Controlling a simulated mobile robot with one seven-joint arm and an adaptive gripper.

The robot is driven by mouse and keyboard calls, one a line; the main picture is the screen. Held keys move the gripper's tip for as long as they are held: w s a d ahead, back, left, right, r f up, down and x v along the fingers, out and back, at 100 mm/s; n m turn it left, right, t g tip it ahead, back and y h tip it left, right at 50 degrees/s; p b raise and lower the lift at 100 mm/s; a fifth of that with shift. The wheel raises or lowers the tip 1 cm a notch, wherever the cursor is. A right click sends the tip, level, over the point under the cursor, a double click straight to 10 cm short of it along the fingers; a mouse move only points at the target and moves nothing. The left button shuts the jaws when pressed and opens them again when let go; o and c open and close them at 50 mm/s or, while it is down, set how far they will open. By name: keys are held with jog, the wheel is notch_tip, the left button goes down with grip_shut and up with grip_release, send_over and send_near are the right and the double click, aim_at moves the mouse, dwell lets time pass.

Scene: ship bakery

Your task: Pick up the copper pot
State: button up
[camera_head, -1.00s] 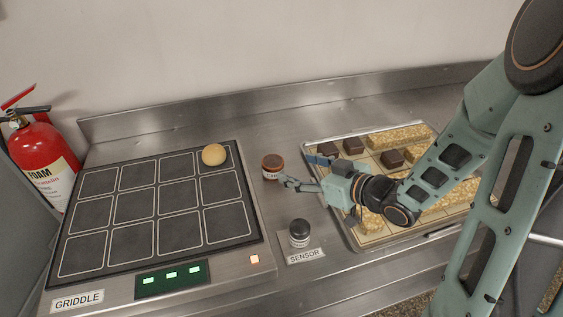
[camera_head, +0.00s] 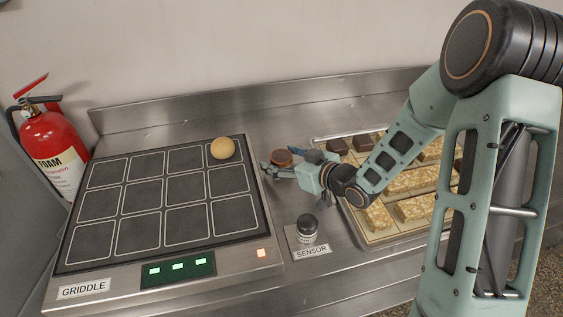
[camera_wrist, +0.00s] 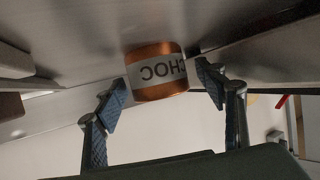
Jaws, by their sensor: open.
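The copper pot (camera_head: 282,157) stands on the steel counter between the griddle and the tray. In the head view my gripper partly covers it. In the wrist view the copper pot (camera_wrist: 157,77) shows a pale label reading "CHOC", upside down in the picture. My gripper (camera_head: 279,168) is open beside the pot. In the wrist view my gripper (camera_wrist: 160,92) has its two blue-padded fingers apart, with the pot between and just beyond the tips. Gaps show at both sides, and I see no contact.
The griddle (camera_head: 205,241) with a round bun (camera_head: 223,148) is on the left. A tray (camera_head: 366,238) of oat bars and chocolate squares lies right. A fire extinguisher (camera_head: 50,150) is far left.

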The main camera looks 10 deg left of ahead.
jog(key=c, duration=1.4)
jog(key=shift+r, duration=0.2)
